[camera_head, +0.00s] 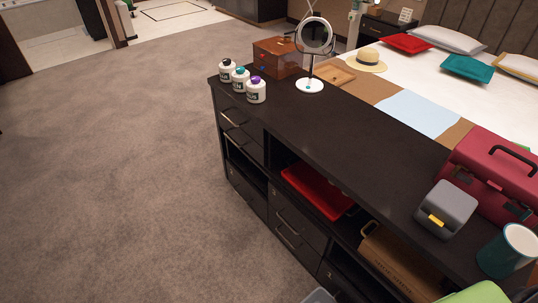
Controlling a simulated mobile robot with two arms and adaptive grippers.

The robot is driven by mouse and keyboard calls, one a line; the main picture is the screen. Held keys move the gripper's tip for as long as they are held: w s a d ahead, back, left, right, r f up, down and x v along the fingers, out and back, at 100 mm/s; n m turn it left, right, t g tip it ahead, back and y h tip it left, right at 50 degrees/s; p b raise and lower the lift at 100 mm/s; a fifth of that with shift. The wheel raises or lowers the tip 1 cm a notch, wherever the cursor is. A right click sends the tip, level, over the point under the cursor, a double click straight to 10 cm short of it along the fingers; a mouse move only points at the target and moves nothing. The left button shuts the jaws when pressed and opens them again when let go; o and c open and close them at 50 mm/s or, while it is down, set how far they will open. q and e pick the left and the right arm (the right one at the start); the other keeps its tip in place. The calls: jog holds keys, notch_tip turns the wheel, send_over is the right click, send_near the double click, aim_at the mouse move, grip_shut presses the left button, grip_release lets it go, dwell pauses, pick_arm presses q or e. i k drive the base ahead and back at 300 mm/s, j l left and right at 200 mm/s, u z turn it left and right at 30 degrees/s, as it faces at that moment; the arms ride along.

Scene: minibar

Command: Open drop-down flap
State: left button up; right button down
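A long dark cabinet (330,125) runs from the middle back to the lower right. Its front has several drawer fronts with bar handles, such as an upper left front (238,128) and a lower middle front (297,226). Dark openings show between them. One holds a red tray (318,190) and another a brown wooden box (400,262). I cannot tell which front panel is the drop-down flap, or whether it is open. Neither my left nor my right gripper can be made out in the head view.
Three white jars (256,91), a wooden box (277,57) and a round mirror (315,38) stand at the cabinet's far end. A grey case (447,207), a red toolbox (495,172) and a teal mug (507,250) stand nearer. Carpet (120,170) left of the cabinet is clear.

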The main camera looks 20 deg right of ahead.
aim_at(309, 257)
jog(key=z, duration=0.75)
